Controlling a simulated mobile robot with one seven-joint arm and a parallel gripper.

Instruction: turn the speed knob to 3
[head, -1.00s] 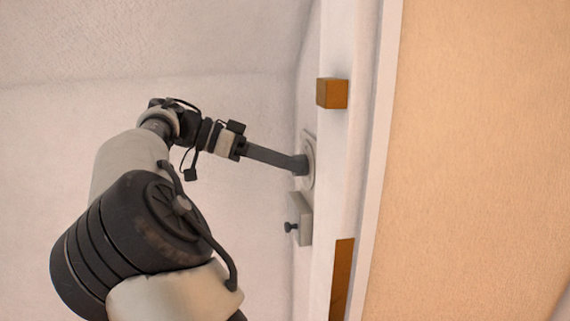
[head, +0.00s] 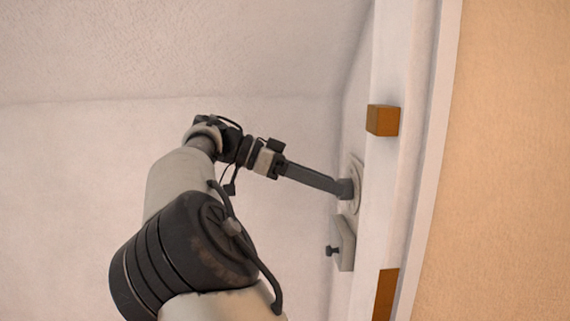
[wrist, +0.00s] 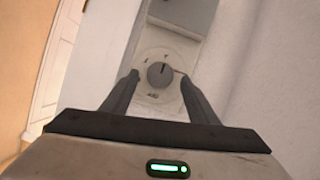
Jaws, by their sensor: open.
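The speed knob (wrist: 160,75) is a grey round knob on a pale round dial plate (wrist: 146,82), seen in the wrist view. A small pale line on the knob points roughly up in that picture. Small dark marks surround it, too small to read surely. My gripper (wrist: 157,80) is open, with one finger on each side of the knob; I cannot tell whether either finger touches it. In the head view my gripper (head: 345,188) reaches the round dial plate (head: 356,172) on the wall, and the knob is hidden or cannot be told from the fingers.
A pale box with a small dark knob or switch (head: 333,250) is on the wall just below the dial in the head view. Two orange-brown blocks (head: 382,120) (head: 385,293) sit on the white frame to the right.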

